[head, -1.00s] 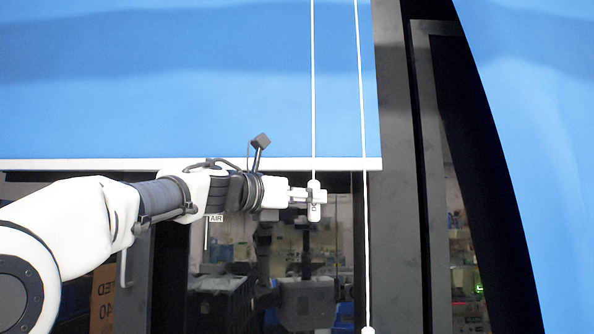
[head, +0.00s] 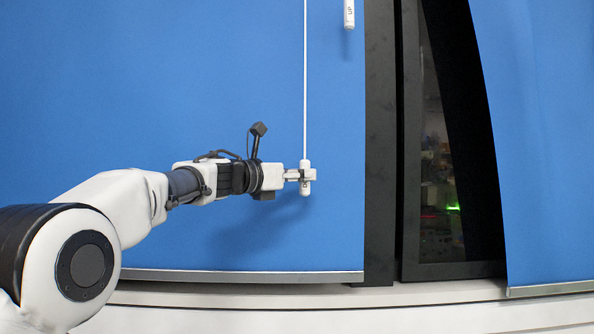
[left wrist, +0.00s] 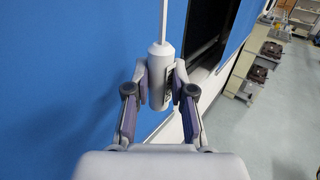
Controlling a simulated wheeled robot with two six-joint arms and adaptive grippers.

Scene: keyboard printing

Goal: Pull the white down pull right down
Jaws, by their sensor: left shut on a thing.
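The white down pull (head: 305,189) hangs upright on a white cord (head: 305,80) in front of the blue blind (head: 120,80). My left gripper (head: 304,175) is shut on the down pull, with a finger on either side of it. In the left wrist view the down pull (left wrist: 159,76) sits between the fingertips, below its cord. The white up pull (head: 348,14), lettered UP, hangs at the top of the head view, right of the down pull. The blind's bottom edge (head: 250,275) is near the white sill. My right gripper is out of view.
A dark window frame (head: 379,150) stands right of the blind. A second blue blind (head: 540,150) covers the far right. The white sill (head: 430,293) runs along the bottom. The left wrist view shows open floor (left wrist: 250,140) at right.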

